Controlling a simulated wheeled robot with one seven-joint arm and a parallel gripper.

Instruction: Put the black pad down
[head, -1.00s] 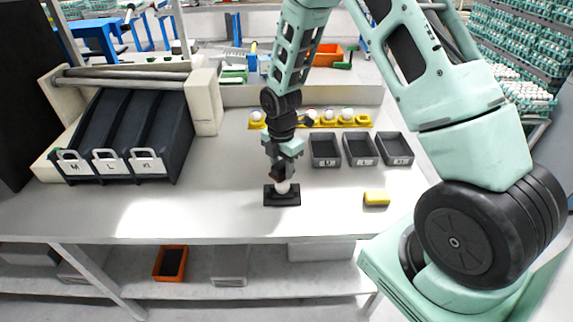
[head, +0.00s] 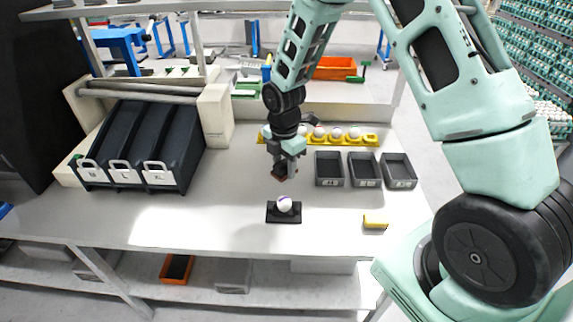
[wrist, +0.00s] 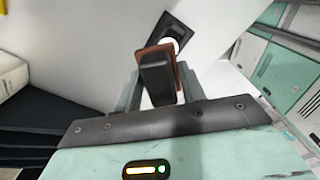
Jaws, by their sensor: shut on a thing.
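My gripper (head: 284,160) is raised above the white table, behind and above a black stand (head: 284,217). It is shut on the black pad (wrist: 157,80), a dark block with a brown part around its far end, which also shows small and dark in the head view (head: 280,174). A white egg (head: 285,205) with a purple mark sits on the black stand, apart from the pad. In the wrist view, the stand (wrist: 180,33) and part of the egg lie beyond the pad, which partly hides them.
Three grey bins (head: 329,182) stand right of my gripper, with a yellow block (head: 375,222) in front of them. A yellow egg tray (head: 370,139) holding several eggs is behind. A black three-lane rack (head: 125,145) stands left. The table between rack and stand is clear.

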